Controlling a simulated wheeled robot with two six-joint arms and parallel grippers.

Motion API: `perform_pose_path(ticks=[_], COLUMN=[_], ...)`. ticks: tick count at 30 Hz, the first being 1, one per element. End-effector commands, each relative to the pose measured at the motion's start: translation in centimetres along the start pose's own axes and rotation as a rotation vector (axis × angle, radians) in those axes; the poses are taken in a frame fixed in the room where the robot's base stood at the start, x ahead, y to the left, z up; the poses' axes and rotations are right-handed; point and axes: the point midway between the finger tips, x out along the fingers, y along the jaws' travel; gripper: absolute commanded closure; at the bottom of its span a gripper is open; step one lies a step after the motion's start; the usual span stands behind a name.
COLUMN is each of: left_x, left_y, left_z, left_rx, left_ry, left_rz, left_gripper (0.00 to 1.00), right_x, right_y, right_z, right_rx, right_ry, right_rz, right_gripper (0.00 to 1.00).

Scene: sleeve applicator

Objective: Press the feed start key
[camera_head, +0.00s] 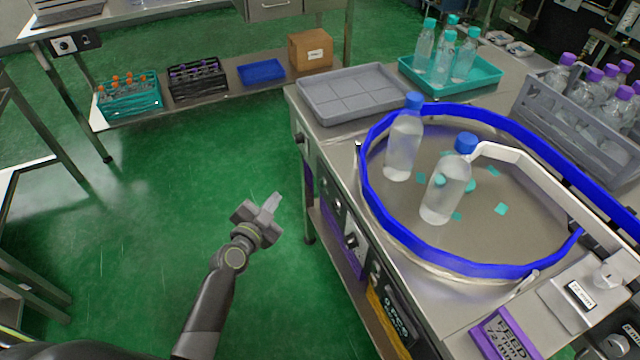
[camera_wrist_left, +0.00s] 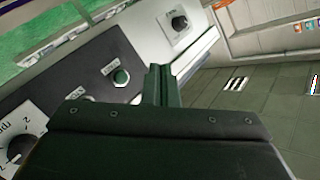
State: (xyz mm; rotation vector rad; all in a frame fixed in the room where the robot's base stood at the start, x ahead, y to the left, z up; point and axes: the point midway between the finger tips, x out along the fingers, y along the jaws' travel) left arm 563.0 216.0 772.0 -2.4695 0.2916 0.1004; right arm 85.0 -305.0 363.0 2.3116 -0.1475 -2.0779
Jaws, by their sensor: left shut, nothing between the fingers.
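The front panel of the steel machine carries the controls, and it shows at a slant in the left wrist view (camera_wrist_left: 100,62). A round dark green button (camera_wrist_left: 121,77) in a pale ring sits on it, with a small label too blurred to read. I cannot tell for sure that this is the feed start key. My left gripper (camera_head: 272,201) is shut and empty, in front of the machine's left side in the head view. In the left wrist view its fingers (camera_wrist_left: 160,71) appear just right of the green button, apart from it. My right gripper is not in view.
A black knob (camera_wrist_left: 180,22) and a numbered dial (camera_wrist_left: 18,150) flank the button. The blue-railed turntable (camera_head: 490,215) holds two blue-capped bottles (camera_head: 403,145). A grey tray (camera_head: 355,92) lies behind it.

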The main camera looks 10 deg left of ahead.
Motion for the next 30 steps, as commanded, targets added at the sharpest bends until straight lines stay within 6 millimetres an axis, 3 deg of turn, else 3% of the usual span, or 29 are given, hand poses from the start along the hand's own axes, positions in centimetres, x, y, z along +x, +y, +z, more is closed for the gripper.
perform_pose_path(ticks=[21,30], left_x=[5.5,6.1], left_y=[4.0,4.5], left_z=[-3.9,-4.4], left_rx=[-0.001,-0.001], left_ry=[-0.001,-0.001], left_rz=[0.0,0.001], left_gripper=[1.0,1.0], right_x=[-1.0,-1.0], right_y=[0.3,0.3], right_z=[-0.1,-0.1], right_rx=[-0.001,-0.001], right_ry=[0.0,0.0], right_rz=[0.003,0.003], right_gripper=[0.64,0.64])
